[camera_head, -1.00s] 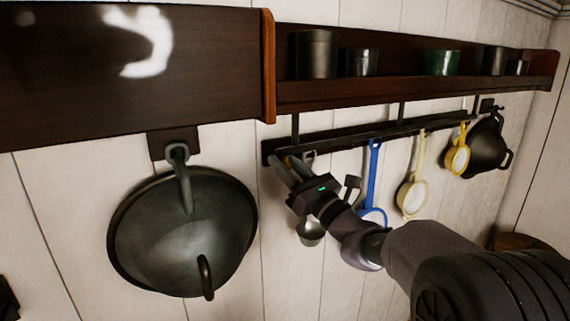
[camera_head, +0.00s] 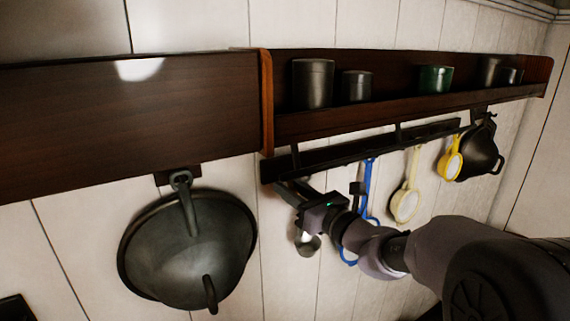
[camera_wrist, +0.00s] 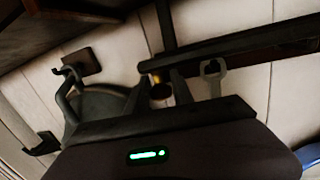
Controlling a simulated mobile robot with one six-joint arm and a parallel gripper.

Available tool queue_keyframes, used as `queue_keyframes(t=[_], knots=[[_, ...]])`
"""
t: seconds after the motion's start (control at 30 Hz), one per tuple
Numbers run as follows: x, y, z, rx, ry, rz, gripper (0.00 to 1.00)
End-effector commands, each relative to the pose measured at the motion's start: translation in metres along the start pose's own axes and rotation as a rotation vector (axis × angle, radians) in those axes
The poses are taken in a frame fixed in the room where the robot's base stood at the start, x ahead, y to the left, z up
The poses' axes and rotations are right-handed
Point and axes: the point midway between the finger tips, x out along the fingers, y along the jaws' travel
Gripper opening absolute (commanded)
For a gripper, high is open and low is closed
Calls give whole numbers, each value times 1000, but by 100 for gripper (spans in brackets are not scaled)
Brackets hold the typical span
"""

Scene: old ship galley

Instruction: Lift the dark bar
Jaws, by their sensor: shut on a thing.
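The dark bar (camera_head: 375,146) runs along the wall under the wooden shelf, with utensils hanging along it. In the wrist view the bar (camera_wrist: 250,42) stretches from my fingers to the right edge. My gripper (camera_head: 281,188) is at the bar's left end. A small yellow patch shows by the left fingertip. The exact contact is partly hidden by the fingers.
A large dark pan (camera_head: 189,250) hangs at left. A blue-handled utensil (camera_head: 368,180), a cream one (camera_head: 405,205), a yellow one (camera_head: 450,165) and a dark pot (camera_head: 480,155) hang to the right. The shelf (camera_head: 400,116) with several cups is close above.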

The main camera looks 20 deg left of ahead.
Motion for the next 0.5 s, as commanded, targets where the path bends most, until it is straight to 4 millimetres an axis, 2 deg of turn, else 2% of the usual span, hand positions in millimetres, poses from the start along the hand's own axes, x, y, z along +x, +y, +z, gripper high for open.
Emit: queue_keyframes(t=[0.03,0.23,0.5], knots=[[-4,2,15,7,41,-4,0],[-24,6,21,38,216,-18,0],[-46,11,36,36,204,-16,0]])
